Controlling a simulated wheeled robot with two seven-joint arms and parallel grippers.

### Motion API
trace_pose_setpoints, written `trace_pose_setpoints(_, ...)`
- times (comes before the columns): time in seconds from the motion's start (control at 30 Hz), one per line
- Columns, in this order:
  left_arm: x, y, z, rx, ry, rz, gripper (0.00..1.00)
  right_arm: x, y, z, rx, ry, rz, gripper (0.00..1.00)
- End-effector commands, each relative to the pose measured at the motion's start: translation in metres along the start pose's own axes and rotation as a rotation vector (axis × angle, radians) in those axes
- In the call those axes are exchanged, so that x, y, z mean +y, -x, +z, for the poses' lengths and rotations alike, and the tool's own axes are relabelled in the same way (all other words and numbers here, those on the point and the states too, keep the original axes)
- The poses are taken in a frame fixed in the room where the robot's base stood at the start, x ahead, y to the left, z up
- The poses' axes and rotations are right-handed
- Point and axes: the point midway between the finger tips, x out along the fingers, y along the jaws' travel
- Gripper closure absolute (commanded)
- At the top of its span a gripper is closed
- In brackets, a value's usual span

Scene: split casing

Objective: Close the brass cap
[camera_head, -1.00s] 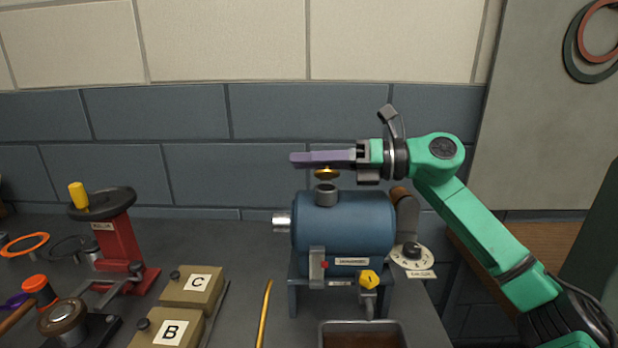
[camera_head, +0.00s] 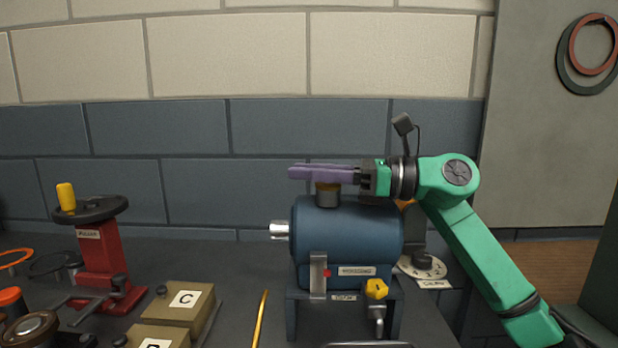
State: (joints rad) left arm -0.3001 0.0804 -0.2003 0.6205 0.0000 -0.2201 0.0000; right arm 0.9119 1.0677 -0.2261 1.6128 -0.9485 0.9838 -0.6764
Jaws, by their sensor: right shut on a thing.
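The brass cap (camera_head: 327,186) sits at the top of the short grey neck (camera_head: 327,200) on the blue cylindrical casing (camera_head: 345,235). Only a thin brass band of it shows below my right gripper. My right gripper (camera_head: 322,174), with long purple fingers, lies level over the neck and is shut on the cap. The fingers hide the upper part of the cap. I cannot tell whether the cap is fully seated. My left gripper is not in view.
A yellow knob (camera_head: 376,289) and a dial (camera_head: 423,267) are on and beside the casing. A red stand with a black handwheel (camera_head: 95,210) and a box marked C (camera_head: 181,303) stand at left. A yellow rod (camera_head: 261,320) lies in front.

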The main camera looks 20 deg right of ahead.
Motion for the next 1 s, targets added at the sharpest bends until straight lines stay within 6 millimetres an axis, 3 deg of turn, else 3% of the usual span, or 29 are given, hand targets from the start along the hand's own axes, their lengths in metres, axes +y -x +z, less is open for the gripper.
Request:
trace_pose_setpoints(0.47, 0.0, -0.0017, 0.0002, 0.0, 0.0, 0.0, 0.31, 0.0006, -0.0005, -0.0014, 0.0, 0.015, 0.002, 1.0)
trace_pose_setpoints(0.5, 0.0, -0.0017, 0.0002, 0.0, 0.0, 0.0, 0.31, 0.0006, -0.0005, -0.0015, 0.0, 0.015, 0.002, 0.64)
trace_pose_setpoints(0.57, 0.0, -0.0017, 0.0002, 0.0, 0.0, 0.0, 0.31, 0.0006, -0.0005, -0.0014, 0.0, 0.015, 0.002, 0.45)
trace_pose_setpoints(1.0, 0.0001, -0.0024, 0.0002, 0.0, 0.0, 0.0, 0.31, 0.0002, 0.001, -0.0011, -0.002, 0.014, 0.001, 0.45)
